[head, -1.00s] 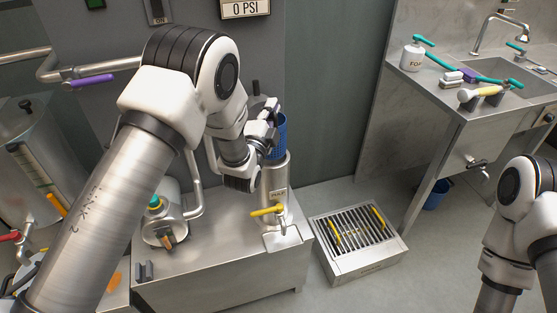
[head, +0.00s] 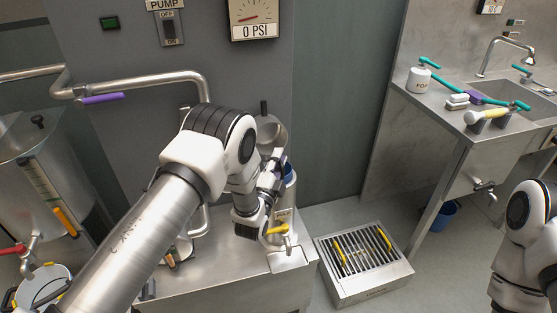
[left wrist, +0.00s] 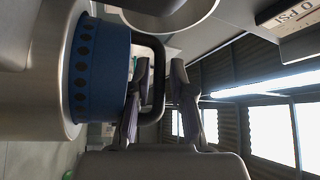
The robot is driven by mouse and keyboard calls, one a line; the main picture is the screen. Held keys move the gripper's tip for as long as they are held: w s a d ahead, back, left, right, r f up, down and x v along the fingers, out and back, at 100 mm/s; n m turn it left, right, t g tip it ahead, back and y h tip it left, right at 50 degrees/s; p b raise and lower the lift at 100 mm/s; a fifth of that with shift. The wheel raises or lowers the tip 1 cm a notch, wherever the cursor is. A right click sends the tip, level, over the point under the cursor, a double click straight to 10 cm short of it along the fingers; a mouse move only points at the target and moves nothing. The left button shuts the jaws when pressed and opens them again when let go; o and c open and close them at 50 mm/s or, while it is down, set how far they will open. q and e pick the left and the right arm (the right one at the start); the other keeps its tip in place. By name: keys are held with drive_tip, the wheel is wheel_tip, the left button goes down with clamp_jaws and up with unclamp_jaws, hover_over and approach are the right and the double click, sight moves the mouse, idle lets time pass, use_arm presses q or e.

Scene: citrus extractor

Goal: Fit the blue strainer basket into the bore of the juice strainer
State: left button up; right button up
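The blue strainer basket (head: 288,170) stands at the top of the upright steel juice strainer (head: 284,207). In the left wrist view the perforated basket (left wrist: 98,70) is partly inside the strainer's bore, with a blue band still outside the steel rim (left wrist: 62,60). Its dark loop handle (left wrist: 158,85) points toward my left gripper (left wrist: 158,100). The gripper's fingers are apart on either side of the handle, with a visible gap. In the head view my left gripper (head: 274,176) is beside the basket and hides part of it. My right gripper is out of view.
A yellow-handled tap (head: 278,229) is on the strainer's front. A slatted floor drain (head: 362,262) lies right of the steel bench (head: 225,265). A round steel vessel mouth (left wrist: 172,12) is near the gripper. The sink table (head: 470,125) stands at the right.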

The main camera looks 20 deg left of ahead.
use_arm(q)
drive_tip(key=shift+s, duration=0.15)
idle(0.4)
drive_tip(key=shift+s, duration=0.15)
drive_tip(key=b+v, duration=0.1)
drive_tip(key=v, duration=1)
drive_tip(key=s+a+f+n+g, duration=0.2)
drive_tip(key=s+f+n+g, duration=0.35)
drive_tip(key=s+f, duration=0.3)
drive_tip(key=s+a+f+n+g, duration=0.2)
drive_tip(key=s+f+n+g, duration=0.2)
drive_tip(key=s+f+g, duration=0.45)
drive_tip(key=s+f+n+g, duration=0.2)
drive_tip(key=s+n+g, duration=0.1)
drive_tip(key=s, duration=0.5)
drive_tip(key=s+f+n+g, duration=0.3)
drive_tip(key=s, duration=0.6)
drive_tip(key=shift+g, duration=0.3)
wheel_tip(320, 180, up, 3)
drive_tip(key=p, duration=0.3)
drive_tip(key=shift+w, duration=0.1)
